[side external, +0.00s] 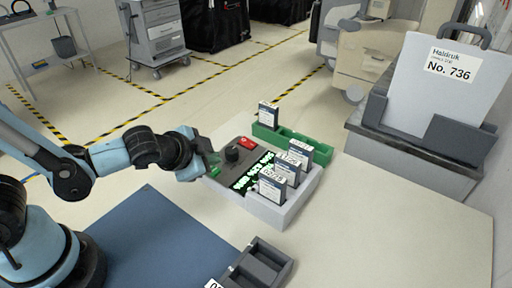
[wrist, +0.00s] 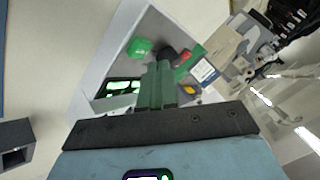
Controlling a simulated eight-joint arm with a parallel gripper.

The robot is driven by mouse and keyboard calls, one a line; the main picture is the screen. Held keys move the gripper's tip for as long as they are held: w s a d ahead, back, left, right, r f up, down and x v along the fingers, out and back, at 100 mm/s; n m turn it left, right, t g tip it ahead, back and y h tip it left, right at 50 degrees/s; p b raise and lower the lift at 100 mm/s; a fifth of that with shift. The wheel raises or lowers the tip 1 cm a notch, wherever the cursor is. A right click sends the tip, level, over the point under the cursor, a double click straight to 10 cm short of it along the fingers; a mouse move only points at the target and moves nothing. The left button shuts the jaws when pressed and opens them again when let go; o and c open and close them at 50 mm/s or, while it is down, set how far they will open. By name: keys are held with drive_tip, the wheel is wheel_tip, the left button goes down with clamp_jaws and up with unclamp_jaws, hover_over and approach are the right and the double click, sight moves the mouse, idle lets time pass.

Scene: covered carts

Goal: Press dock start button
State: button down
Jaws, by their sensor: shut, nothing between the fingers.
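The panel carries a green button (side external: 215,171), a black knob (side external: 232,154), a red control (side external: 246,142) and a lit green display (side external: 252,172). My gripper (side external: 213,158) is shut and empty at the panel's left end, close to the green button. In the wrist view my gripper's green fingers (wrist: 163,68) point at the panel, with the green button (wrist: 140,47) just to their left. The black knob (wrist: 167,53) is partly behind the fingertips. I cannot tell whether the fingers touch anything.
Several labelled cards (side external: 272,185) stand in the dock. A green tray (side external: 290,138) behind holds another card (side external: 268,115). A grey holder (side external: 258,268) is in front. A large case labelled No. 736 (side external: 435,95) stands right. The table's right side is clear.

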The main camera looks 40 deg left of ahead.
drive_tip(key=shift+r, duration=2.45)
drive_tip(key=shift+s+a, duration=0.1)
drive_tip(key=shift+a, duration=0.2)
drive_tip(key=s+a+r+n+g+h, duration=0.1)
drive_tip(key=s+a+r+n+g, duration=0.1)
drive_tip(key=s+a+n, duration=0.3)
drive_tip(key=a+r+n, duration=0.1)
drive_tip(key=n, duration=0.1)
drive_tip(key=shift+n, duration=0.4)
